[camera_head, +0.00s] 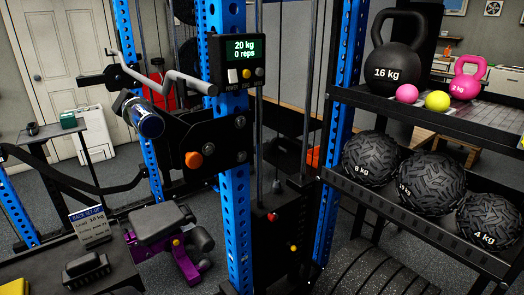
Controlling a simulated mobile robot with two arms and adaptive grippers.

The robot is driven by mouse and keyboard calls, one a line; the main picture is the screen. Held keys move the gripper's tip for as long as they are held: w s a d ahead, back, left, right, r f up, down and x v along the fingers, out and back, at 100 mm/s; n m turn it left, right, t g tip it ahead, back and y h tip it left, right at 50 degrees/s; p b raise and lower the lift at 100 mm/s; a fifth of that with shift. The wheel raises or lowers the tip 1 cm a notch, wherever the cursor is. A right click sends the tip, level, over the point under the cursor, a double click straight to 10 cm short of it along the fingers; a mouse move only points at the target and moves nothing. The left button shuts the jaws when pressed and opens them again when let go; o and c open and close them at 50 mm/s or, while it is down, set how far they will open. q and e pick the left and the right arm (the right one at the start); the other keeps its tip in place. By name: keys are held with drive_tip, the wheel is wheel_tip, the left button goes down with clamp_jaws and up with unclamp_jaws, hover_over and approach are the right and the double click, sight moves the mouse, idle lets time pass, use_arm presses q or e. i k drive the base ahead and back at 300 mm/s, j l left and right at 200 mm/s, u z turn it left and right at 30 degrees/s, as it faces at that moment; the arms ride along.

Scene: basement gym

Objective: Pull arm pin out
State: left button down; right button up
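An orange knob (193,160), which looks like the arm pin, sits on the black bracket (212,138) fixed to the blue upright (236,215). It appears seated against the bracket; its shaft is hidden. A black arm with a blue-ended roller (146,119) reaches left from the bracket, and a bent silver bar (165,80) runs above it. A display (240,48) higher on the upright reads 20 kg, 0 reps. Neither of my grippers shows in the head view.
At right, a rack (440,225) holds a 16 kg kettlebell (392,58), a pink kettlebell (467,80), small balls and textured medicine balls (370,157). A dark bench (40,262) with a setup card (90,226) and a purple-based seat (160,228) stand lower left.

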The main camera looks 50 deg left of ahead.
sight(194, 159)
drive_tip(key=u, duration=1.95)
